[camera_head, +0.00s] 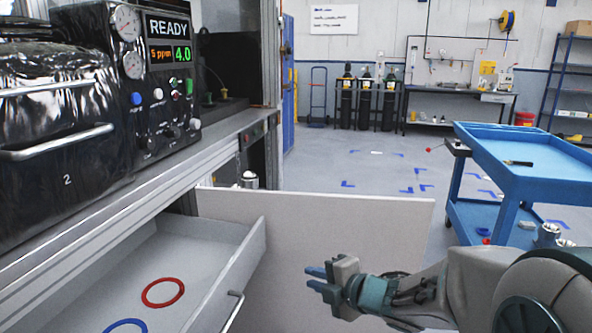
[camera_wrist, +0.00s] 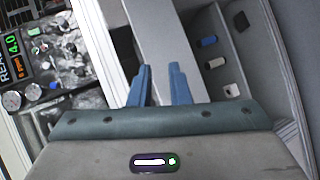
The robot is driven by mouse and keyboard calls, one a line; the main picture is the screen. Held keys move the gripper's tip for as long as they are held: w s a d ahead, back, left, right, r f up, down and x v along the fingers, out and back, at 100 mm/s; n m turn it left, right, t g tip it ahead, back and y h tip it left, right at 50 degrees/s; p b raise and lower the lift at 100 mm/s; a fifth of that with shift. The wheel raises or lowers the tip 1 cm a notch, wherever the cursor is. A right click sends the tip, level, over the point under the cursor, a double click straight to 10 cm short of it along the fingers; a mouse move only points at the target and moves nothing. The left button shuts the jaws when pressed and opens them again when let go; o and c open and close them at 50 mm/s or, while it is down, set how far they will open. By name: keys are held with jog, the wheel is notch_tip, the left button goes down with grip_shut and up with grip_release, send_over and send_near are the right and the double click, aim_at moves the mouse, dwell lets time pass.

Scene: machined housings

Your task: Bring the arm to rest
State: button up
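My gripper (camera_head: 316,278) is at the lower middle of the head view, to the right of the open drawer and in front of a pale upright panel. Its two blue fingers point left and hold nothing. In the wrist view my gripper (camera_wrist: 160,70) shows its fingers apart with an empty gap between them. My arm (camera_head: 450,285) reaches in from the lower right, bent, and appears clear of the drawer.
An open drawer (camera_head: 205,262) holds a red ring (camera_head: 163,293) and a blue ring (camera_head: 126,327). A pale panel (camera_head: 340,232) stands behind my gripper. A READY machine (camera_head: 150,100) is at left, a blue cart (camera_head: 535,165) at right. Floor beyond is largely open.

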jog(key=s+d+r+m+h+p, duration=0.2)
jog(key=d+r+m+h+p, duration=0.7)
jog(key=d+m, duration=0.4)
jog(key=s+a+r+m+g+p, duration=0.1)
jog(key=s+r+m+g+p, duration=0.2)
jog(key=s+m, duration=0.3)
jog(key=s+a+r+m+g+p, duration=0.1)
jog(key=s+r+m+g+p, duration=0.2)
jog(key=s+m, duration=0.3)
jog(key=s+g+p, duration=0.1)
jog(key=s, duration=0.4)
jog(key=shift+s+a, duration=0.15)
jog(key=shift+a, duration=0.05)
